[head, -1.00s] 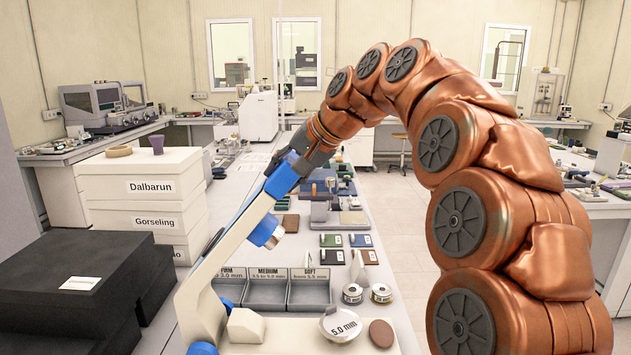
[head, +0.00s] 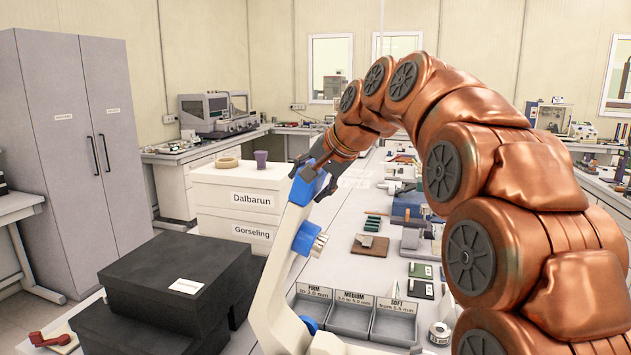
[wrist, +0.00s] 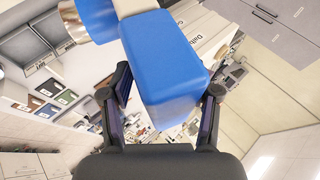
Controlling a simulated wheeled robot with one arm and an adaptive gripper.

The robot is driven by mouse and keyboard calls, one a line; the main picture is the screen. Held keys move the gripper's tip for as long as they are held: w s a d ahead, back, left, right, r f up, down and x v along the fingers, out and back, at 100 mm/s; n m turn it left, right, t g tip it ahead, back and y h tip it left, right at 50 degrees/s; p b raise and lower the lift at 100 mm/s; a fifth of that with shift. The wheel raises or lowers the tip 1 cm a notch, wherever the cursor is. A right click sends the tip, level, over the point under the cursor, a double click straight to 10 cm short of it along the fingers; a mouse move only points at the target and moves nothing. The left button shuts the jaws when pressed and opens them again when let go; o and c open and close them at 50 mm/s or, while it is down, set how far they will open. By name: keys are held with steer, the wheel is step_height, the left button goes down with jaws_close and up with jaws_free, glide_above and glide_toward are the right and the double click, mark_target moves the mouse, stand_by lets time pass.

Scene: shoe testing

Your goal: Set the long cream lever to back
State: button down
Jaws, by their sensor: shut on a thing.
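The long cream lever (head: 272,285) rises from its cream base at the bottom of the head view and slants up to the right. Its blue end grip (head: 307,186) is at the top, with a blue and metal cylinder (head: 308,239) on its side lower down. My gripper (head: 314,180) is shut on the blue end of the lever. In the wrist view the blue end (wrist: 165,75) fills the space between the two dark fingers of my gripper (wrist: 163,108). The foot of the lever is partly cut off by the frame edge.
Black boxes (head: 160,285) and white drawers labelled Dalbarun (head: 208,200) stand left of the lever. Grey trays marked firm, medium and soft (head: 350,318) lie to its right. A grey cabinet (head: 75,150) stands at the far left.

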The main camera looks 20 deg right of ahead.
steer(key=shift+w+a+r, duration=0.1)
steer(key=shift+a+r, duration=0.15)
steer(key=shift+a, duration=0.05)
steer(key=c, duration=0.7)
jaws_free()
steer(key=shift+o, duration=0.3)
steer(key=shift+w+a, duration=0.15)
steer(key=v, duration=1.2)
steer(key=shift+d, duration=0.2)
steer(key=shift+f, duration=0.15)
